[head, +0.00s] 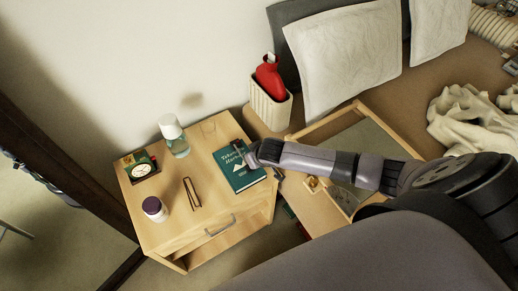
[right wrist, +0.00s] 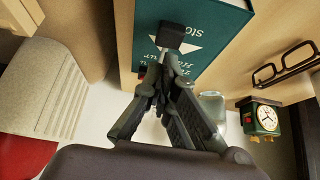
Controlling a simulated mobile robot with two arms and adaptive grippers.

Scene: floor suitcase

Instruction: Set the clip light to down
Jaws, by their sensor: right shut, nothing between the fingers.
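A small black piece that looks like the clip light (head: 238,146) shows at the upper right edge of the green book (head: 234,172) on the nightstand. In the right wrist view a black block (right wrist: 171,37) lies in front of the green book cover (right wrist: 215,22), just beyond my fingertips. My right gripper (head: 251,157) reaches in from the right at the book's right edge. In the wrist view the right gripper (right wrist: 163,75) is shut, with nothing between the fingers. The tips and the black piece overlap, so contact cannot be told. My left gripper is not in view.
The wooden nightstand (head: 190,228) also holds glasses (head: 191,192), a purple-lidded jar (head: 154,209), a clear bottle (head: 174,137) and a clock (head: 142,169). A pale bin (head: 270,107) with a red item stands behind. A wooden tray (head: 345,120) lies under my right arm.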

